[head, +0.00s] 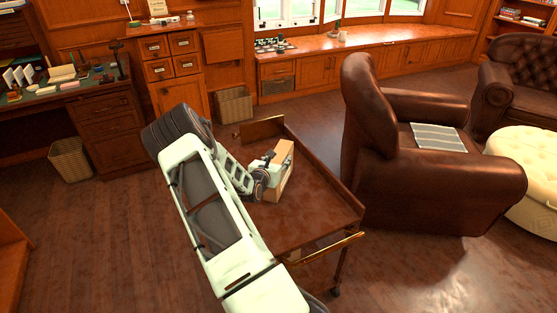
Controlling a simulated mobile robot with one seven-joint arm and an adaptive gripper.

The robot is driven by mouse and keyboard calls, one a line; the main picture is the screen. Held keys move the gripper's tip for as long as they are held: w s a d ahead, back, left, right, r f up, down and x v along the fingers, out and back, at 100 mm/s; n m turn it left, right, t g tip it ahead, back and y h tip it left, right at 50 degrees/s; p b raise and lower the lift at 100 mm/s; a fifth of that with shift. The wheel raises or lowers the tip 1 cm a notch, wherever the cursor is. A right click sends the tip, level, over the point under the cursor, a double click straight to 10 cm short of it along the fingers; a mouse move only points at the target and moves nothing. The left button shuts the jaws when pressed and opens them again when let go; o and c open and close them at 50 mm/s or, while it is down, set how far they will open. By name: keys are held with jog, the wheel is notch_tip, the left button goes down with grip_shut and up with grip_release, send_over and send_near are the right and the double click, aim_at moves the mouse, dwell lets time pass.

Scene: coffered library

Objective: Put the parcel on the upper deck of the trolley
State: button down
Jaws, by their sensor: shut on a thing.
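The parcel (285,159), a small tan box, is over the upper deck of the trolley (312,207), towards its left side. The trolley is dark reddish wood with raised ends and a brass handle at its near end. My gripper (270,173) is at the parcel's left side and shut on it. My arm hides the trolley's left edge and part of the gripper. I cannot tell whether the parcel's underside touches the deck or is slightly above it. The deck to the right of and nearer than the parcel is bare.
A brown leather armchair (430,170) stands close to the trolley's right side, with a striped paper on its seat. A desk (105,125) and a wicker basket (70,160) are at the left. Another basket (234,105) stands behind the trolley. Wooden floor is open at the front right.

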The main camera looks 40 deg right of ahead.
jog(key=shift+r, duration=0.1)
jog(key=c, duration=1.2)
grip_release()
jog(key=shift+f, duration=0.2)
jog(key=shift+r, duration=0.2)
jog(key=p+v, duration=0.1)
jog(key=v, duration=1.1)
